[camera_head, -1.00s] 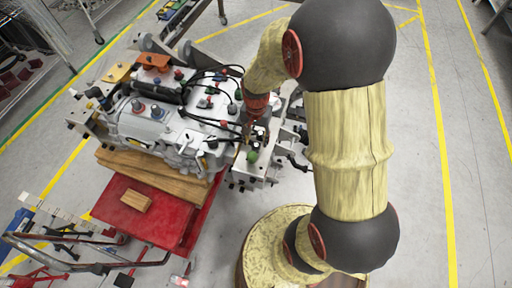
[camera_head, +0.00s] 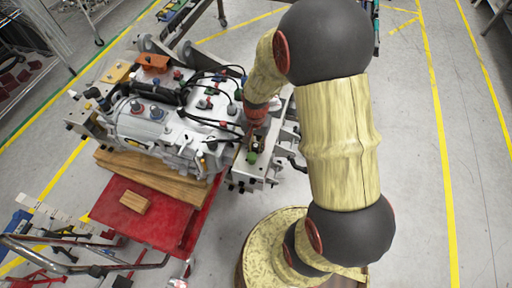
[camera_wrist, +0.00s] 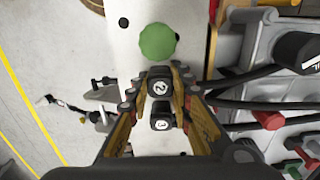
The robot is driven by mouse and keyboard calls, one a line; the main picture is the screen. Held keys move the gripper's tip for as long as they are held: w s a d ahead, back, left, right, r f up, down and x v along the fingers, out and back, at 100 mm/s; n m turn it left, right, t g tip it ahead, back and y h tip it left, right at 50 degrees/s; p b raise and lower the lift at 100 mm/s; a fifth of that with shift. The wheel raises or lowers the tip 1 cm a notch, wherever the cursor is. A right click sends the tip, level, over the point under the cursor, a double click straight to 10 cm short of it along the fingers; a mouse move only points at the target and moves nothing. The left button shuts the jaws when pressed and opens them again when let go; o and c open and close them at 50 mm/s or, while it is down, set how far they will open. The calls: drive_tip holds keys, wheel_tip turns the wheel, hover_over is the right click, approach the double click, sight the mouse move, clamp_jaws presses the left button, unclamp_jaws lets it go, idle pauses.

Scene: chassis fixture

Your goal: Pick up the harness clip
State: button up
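My gripper (camera_wrist: 160,88) points down over a pale plate (camera_wrist: 128,40) at the right end of the chassis. Its two fingers stand apart on either side of small black blocks marked 2 (camera_wrist: 160,84) and 3 (camera_wrist: 161,119). I cannot tell for certain which part is the harness clip; the blocks are the small parts between the fingers. No clear finger contact shows. A round green knob (camera_wrist: 158,41) sits just beyond the fingertips, and it also shows in the head view (camera_head: 252,157). In the head view my arm partly hides the gripper (camera_head: 257,136).
The grey chassis assembly (camera_head: 150,125) with black cables stands left of my gripper on wooden boards (camera_head: 150,172) and a red cart (camera_head: 170,220). In the wrist view, black cables (camera_wrist: 265,103) and red and green connectors lie close to the right finger. Open floor lies to the right.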

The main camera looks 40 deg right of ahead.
sight(256, 146)
drive_tip(key=shift+c, duration=1.3)
drive_tip(key=shift+r, duration=0.4)
drive_tip(key=r, duration=0.1)
drive_tip(key=r+p, duration=0.1)
drive_tip(key=r, duration=0.1)
drive_tip(key=shift+s+a+r, duration=0.1)
drive_tip(key=shift+s, duration=0.1)
drive_tip(key=s+a+r+p, duration=0.2)
drive_tip(key=s+a+r, duration=0.3)
drive_tip(key=s+r, duration=0.4)
drive_tip(key=shift+s+a+p, duration=0.35)
drive_tip(key=shift+s+p, duration=0.05)
drive_tip(key=shift+s, duration=1.25)
